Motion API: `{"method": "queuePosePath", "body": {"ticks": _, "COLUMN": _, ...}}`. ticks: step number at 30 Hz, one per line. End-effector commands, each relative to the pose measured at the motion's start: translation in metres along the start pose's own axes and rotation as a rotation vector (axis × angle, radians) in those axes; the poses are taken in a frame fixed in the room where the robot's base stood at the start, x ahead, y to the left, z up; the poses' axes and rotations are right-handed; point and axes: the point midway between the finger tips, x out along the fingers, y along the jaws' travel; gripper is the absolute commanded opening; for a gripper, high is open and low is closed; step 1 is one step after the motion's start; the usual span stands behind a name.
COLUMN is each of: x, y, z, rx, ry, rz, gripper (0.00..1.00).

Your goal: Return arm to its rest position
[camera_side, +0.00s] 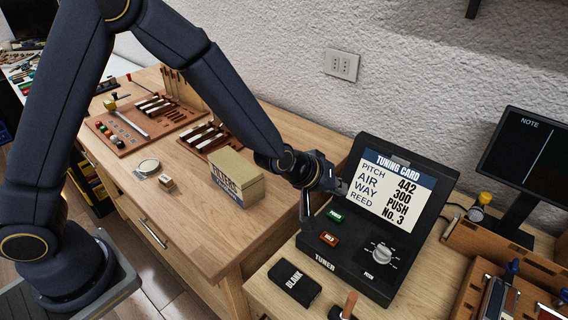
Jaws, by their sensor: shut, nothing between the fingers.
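My arm reaches in from the left across the wooden workbench, with its elbow bent high at the top left. My gripper (340,187) is shut and empty. In the picture it is at the left edge of the tuner's (405,215) tilted screen, above the green button (335,215); I cannot tell whether it touches the tuner. The screen carries a tuning card (392,188) reading pitch 442, airway 300, reed push No. 3.
A tan box marked FILTERS (238,178) stands on the bench (190,235) left of my gripper. A black BLANK box (294,283) lies before the tuner. A NOTE monitor (525,150) stands at right. A wooden tool board (140,125) lies further back.

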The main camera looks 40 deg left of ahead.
Motion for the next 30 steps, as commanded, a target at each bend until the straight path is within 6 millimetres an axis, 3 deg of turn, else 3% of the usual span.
{"method": "queuePosePath", "body": {"ticks": 5, "x": -0.001, "y": -0.002, "z": -0.005, "rx": -0.007, "ry": 0.008, "rz": -0.001, "gripper": 0.00}}
{"method": "queuePosePath", "body": {"ticks": 8, "x": -0.014, "y": 0.007, "z": -0.032, "rx": -0.028, "ry": 0.057, "rz": 0.025, "gripper": 0.00}}
{"method": "queuePosePath", "body": {"ticks": 11, "x": -0.050, "y": 0.020, "z": -0.082, "rx": -0.059, "ry": 0.153, "rz": 0.075, "gripper": 0.00}}
{"method": "queuePosePath", "body": {"ticks": 14, "x": -0.113, "y": 0.025, "z": -0.133, "rx": -0.065, "ry": 0.243, "rz": 0.117, "gripper": 0.00}}
{"method": "queuePosePath", "body": {"ticks": 18, "x": -0.202, "y": 0.009, "z": -0.162, "rx": 0.009, "ry": 0.284, "rz": 0.106, "gripper": 0.00}}
{"method": "queuePosePath", "body": {"ticks": 21, "x": -0.258, "y": -0.014, "z": -0.157, "rx": 0.094, "ry": 0.279, "rz": 0.060, "gripper": 0.00}}
{"method": "queuePosePath", "body": {"ticks": 24, "x": -0.303, "y": -0.044, "z": -0.136, "rx": 0.191, "ry": 0.243, "rz": -0.014, "gripper": 0.00}}
{"method": "queuePosePath", "body": {"ticks": 27, "x": -0.334, "y": -0.079, "z": -0.103, "rx": 0.294, "ry": 0.167, "rz": -0.106, "gripper": 0.00}}
{"method": "queuePosePath", "body": {"ticks": 30, "x": -0.350, "y": -0.112, "z": -0.065, "rx": 0.387, "ry": 0.047, "rz": -0.196, "gripper": 0.00}}
